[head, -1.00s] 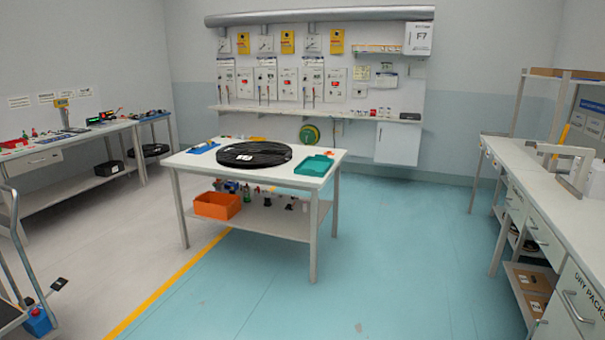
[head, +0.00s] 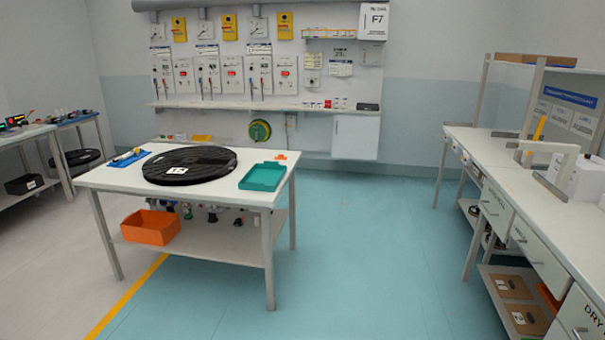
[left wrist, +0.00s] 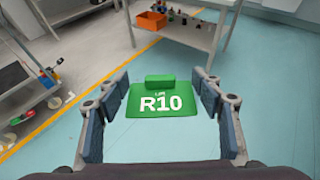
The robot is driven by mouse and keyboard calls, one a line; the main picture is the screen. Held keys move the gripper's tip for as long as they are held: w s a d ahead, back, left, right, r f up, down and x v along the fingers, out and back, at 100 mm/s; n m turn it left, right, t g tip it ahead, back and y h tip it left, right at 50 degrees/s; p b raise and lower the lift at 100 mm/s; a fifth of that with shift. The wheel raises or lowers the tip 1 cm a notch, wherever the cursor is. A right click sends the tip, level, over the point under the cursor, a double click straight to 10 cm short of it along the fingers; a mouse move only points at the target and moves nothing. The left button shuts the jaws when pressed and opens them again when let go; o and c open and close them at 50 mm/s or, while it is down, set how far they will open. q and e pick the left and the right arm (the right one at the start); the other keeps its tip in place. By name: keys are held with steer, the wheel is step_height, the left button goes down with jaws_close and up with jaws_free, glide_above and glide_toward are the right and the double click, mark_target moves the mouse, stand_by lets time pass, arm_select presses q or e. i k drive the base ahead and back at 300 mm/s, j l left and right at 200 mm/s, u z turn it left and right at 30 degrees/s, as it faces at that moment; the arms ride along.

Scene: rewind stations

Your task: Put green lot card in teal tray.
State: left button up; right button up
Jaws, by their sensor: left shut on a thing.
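The green lot card (left wrist: 152,112), marked R10 and with a raised green tab, is between the fingers of my left gripper (left wrist: 162,88) in the left wrist view. The gripper is shut on it, over open floor. The teal tray (head: 262,177) lies at the right end of the white central table (head: 228,197) in the head view, and it looks empty. My left gripper is away from the tray. Neither gripper shows in the head view.
A black reel (head: 190,165) and a blue tray (head: 130,157) share the central table. An orange bin (head: 151,228) is on its lower shelf. A long bench (head: 505,165) stands at the right. Blue floor (head: 360,250) between bench and table is clear.

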mark_target(263, 179)
steer(key=i+z, duration=0.35)
steer(key=i, duration=1.15)
steer(key=i+z, duration=0.2)
steer(key=i, duration=0.55)
steer(key=i+j+z, duration=0.2)
steer(key=i, duration=0.55)
steer(key=i+u, duration=0.4)
steer(key=i+l+u, duration=0.25)
steer(key=u, duration=0.15)
steer(key=i+u, duration=0.1)
steer(key=u, duration=0.8)
